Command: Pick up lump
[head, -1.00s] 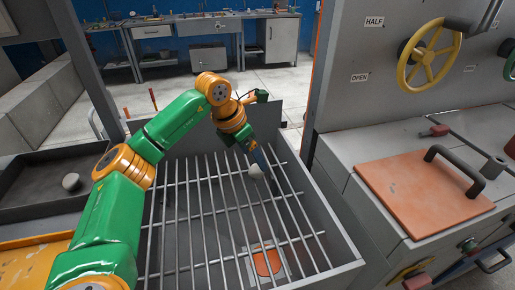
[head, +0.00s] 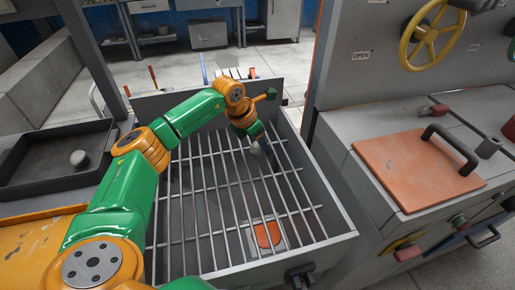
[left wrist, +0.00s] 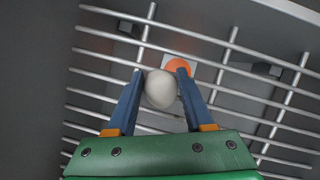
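A pale, rounded lump (head: 255,149) is at the bars of the metal grate (head: 205,228), in the far right part. My left gripper (head: 266,150) reaches down to it from above. In the left wrist view the lump (left wrist: 161,89) sits between the two blue fingers (left wrist: 161,78). The fingers appear to touch both its sides, so the gripper looks shut on it. Whether the lump still rests on the bars cannot be told. A second pale lump (head: 78,158) lies in the dark tray (head: 40,183) at the left. My right gripper is not in view.
The grate covers an open grey box with walls around it. An orange patch (head: 267,234) shows below the bars. At the right stands a grey machine with an orange lid plate (head: 420,170), a black handle (head: 452,146) and a yellow handwheel (head: 432,38).

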